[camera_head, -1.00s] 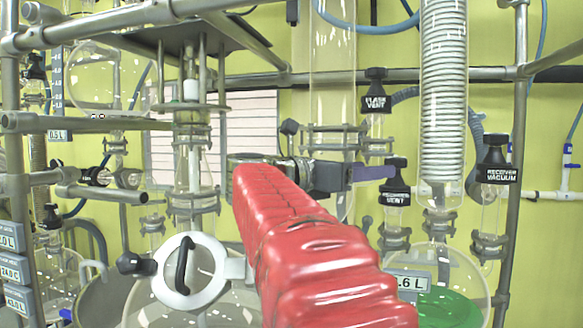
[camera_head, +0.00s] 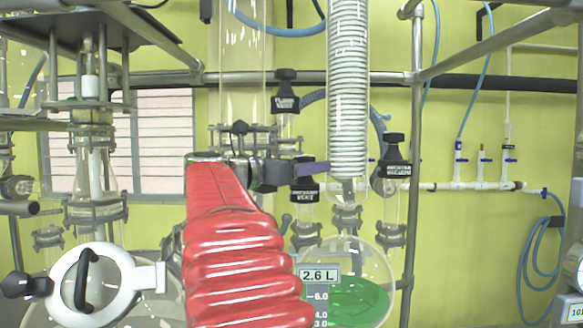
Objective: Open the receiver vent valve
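The receiver vent valve (camera_head: 305,192) is a black knob with a white-lettered label, on a glass neck left of the coiled condenser. My arm, in a red ribbed sleeve, reaches up to it from below. My gripper (camera_head: 312,168) comes in from the left, and its purple finger overlaps the upper part of the valve in the picture. I cannot tell whether it touches the valve or passes in front of or behind it. The finger opening is seen edge-on, so its state is unclear. The valve's top is partly hidden.
The flask vent valve (camera_head: 286,104) is just above left. The receiver vacuum valve (camera_head: 394,172) is to the right, past the coiled condenser (camera_head: 348,90). Below is the round receiver (camera_head: 375,270) with green contents and a 2.6 L tag (camera_head: 318,275). A metal post (camera_head: 415,150) stands right.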

